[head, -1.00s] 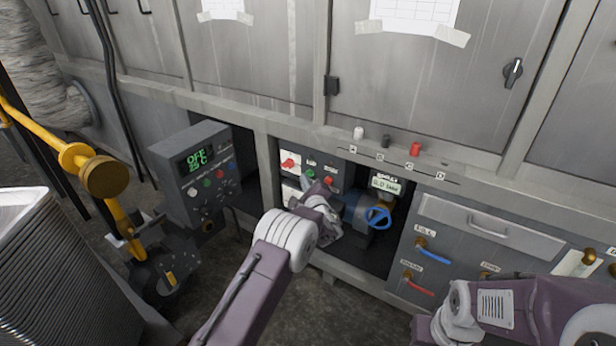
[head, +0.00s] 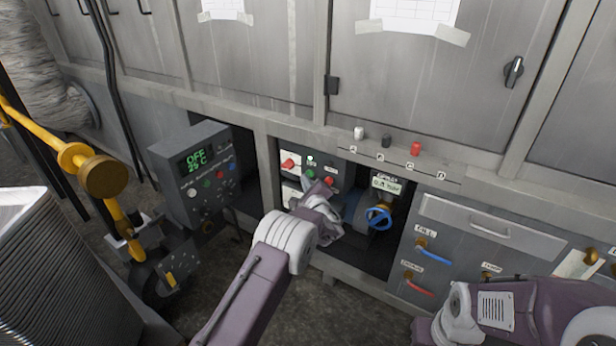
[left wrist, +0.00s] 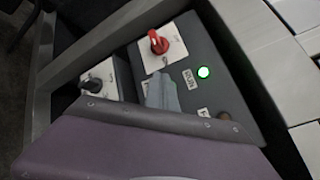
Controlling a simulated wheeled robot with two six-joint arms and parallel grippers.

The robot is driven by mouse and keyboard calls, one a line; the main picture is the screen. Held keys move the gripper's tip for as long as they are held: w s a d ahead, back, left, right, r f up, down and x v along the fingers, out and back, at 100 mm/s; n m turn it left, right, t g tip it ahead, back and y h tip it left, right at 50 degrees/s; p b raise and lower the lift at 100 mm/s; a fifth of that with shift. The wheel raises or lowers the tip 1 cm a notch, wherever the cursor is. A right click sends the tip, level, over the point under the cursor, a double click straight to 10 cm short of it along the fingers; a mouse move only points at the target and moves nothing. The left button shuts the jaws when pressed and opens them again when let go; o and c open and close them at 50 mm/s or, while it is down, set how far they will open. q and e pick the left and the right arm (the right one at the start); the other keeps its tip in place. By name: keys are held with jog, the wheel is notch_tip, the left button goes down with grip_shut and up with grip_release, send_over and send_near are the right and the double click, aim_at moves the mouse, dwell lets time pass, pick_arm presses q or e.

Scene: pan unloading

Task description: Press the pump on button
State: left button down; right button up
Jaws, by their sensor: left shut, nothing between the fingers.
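The pump panel (head: 325,171) is a dark plate in the open bay under the bench. It carries a red rotary switch (head: 289,164), a green button (head: 310,174) and a red button (head: 329,181). A small lamp (head: 310,158) on it is lit; in the left wrist view this lamp (left wrist: 204,72) glows green. My left gripper (head: 312,188) is at the panel, just below the green button. In the left wrist view its shut fingers (left wrist: 161,92) cover the green button's place, so contact cannot be told. My right arm is at the lower right, its fingers out of view.
A grey control box (head: 193,172) with a green display stands at the left. A blue valve wheel (head: 378,218) is close to the right of my left gripper. Red and blue levers sit on the panel farther right. A bay post borders the panel's left side.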

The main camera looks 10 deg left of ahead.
pick_arm(q)
jog(key=shift+s+a, duration=0.2)
jog(key=shift+s, duration=0.5)
jog(key=s, duration=0.1)
jog(key=s+a, duration=0.1)
jog(key=s, duration=0.2)
jog(key=shift+s+a, duration=0.35)
dwell(0.3)
